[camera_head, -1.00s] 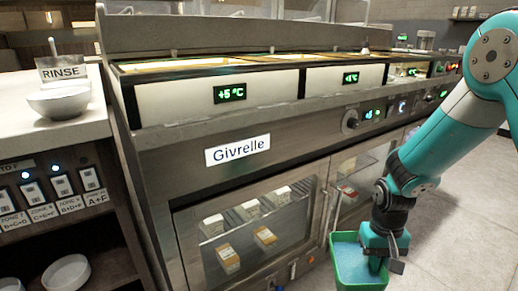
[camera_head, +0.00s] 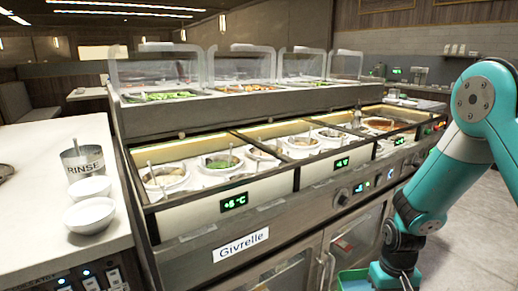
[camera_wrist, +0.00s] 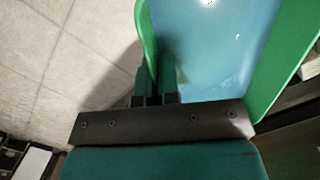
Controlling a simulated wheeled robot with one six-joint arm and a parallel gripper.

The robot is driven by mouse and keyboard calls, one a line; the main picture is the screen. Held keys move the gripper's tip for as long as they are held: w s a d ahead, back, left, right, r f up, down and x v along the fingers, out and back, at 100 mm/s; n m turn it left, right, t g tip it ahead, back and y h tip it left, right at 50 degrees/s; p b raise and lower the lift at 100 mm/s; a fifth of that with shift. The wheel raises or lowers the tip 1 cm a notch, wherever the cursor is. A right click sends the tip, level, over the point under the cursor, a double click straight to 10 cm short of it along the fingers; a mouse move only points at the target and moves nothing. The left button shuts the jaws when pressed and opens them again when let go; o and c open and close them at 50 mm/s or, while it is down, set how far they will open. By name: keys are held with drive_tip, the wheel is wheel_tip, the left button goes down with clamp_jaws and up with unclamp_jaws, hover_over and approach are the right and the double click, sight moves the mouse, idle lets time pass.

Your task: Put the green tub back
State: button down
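The green tub (camera_wrist: 286,60) shows large in the wrist view, with a smooth light-blue surface inside its green walls. My gripper (camera_wrist: 155,88) has one finger on each side of the tub's near wall and grips it. In the head view only the top of the tub (camera_head: 354,280) shows at the bottom edge, beside my wrist and in front of the counter. The fingertips are out of sight there. The tub hangs in the air in front of the counter's lower doors.
The Givrelle counter (camera_head: 240,246) has open wells with white sauce pots (camera_head: 223,165) and ladles. A worktop (camera_head: 60,200) at left holds a RINSE container (camera_head: 83,165) and white bowls (camera_head: 91,214). Glass guards (camera_head: 240,68) rise behind the wells. Tiled floor lies open at right.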

wheel_tip(320, 180, up, 12)
drive_tip(key=s+p, duration=0.1)
drive_tip(key=p, duration=1.3)
drive_tip(key=shift+r, duration=0.25)
